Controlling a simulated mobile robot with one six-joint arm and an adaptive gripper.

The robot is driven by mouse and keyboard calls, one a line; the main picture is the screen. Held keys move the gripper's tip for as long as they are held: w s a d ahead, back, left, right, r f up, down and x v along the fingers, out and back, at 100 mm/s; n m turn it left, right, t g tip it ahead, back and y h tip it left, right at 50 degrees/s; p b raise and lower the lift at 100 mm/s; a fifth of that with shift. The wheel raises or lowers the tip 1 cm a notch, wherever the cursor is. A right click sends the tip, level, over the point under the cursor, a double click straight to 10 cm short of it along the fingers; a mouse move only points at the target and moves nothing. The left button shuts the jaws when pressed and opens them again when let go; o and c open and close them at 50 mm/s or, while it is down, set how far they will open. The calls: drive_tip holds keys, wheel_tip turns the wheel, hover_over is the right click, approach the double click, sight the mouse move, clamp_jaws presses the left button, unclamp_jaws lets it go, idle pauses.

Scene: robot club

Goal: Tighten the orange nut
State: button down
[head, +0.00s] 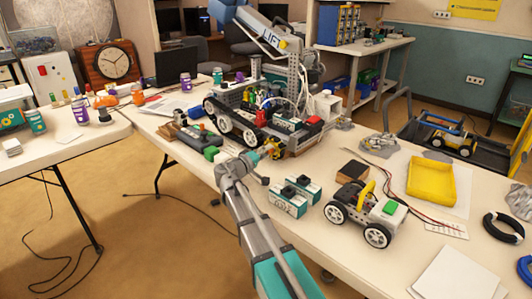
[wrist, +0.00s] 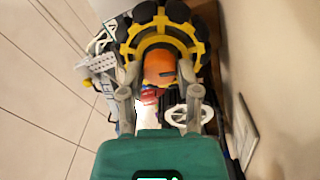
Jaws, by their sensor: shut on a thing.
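The orange nut (wrist: 158,64) shows in the wrist view, in front of a yellow wheel (wrist: 134,46) with black rollers around its rim. My gripper (wrist: 158,78) has one finger on each side of the nut and is shut on it. In the head view my gripper (head: 262,158) reaches the near end of a large wheeled robot (head: 238,112) on the table. The yellow wheel (head: 275,147) shows there just beyond my gripper. The nut itself is hidden or too small to make out in the head view.
Two teal-and-black modules (head: 290,202) and a small white-wheeled car (head: 365,213) stand on the table (head: 325,250) to the right of my arm. A yellow tray (head: 432,180) lies farther right. Dark parts (head: 192,135) lie left of the large robot. The near table edge runs under my arm.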

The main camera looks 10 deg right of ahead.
drive_tip(key=shift+c, duration=1.5)
unclamp_jaws()
drive_tip(key=shift+n, duration=0.4)
